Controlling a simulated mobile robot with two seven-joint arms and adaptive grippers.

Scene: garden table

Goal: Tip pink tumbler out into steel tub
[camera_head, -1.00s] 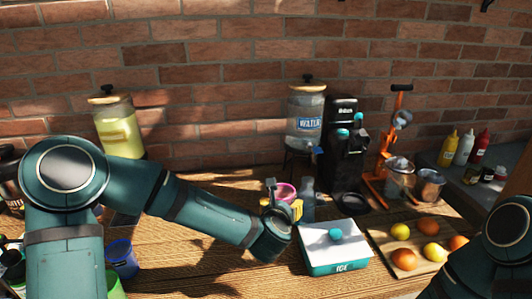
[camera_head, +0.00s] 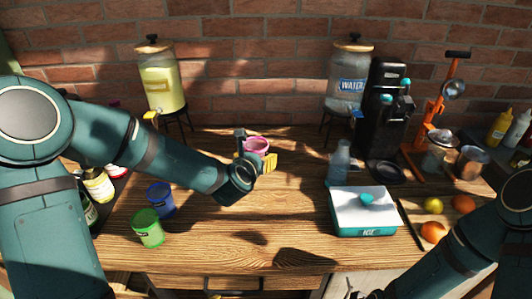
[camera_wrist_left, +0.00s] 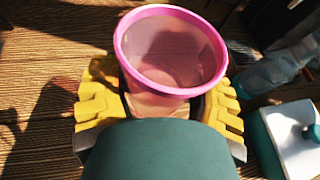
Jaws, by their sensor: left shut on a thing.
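The pink tumbler (camera_head: 256,145) is upright between the yellow fingers of my left gripper (camera_head: 255,160), over the middle of the wooden table. In the left wrist view the tumbler (camera_wrist_left: 172,55) shows its round rim and inside; I cannot tell how much is in it. My left gripper (camera_wrist_left: 160,102) is shut on its sides. A steel container (camera_head: 472,162) stands at the far right by the juicer; I cannot tell whether it is the steel tub. My right arm shows at the lower right, its gripper out of view.
A teal ice box (camera_head: 363,212) and a clear bottle (camera_head: 339,160) stand right of the tumbler. A blue cup (camera_head: 160,199) and a green cup (camera_head: 148,228) stand left. Lemonade (camera_head: 162,85) and water dispensers (camera_head: 348,85) stand behind. The table's front middle is clear.

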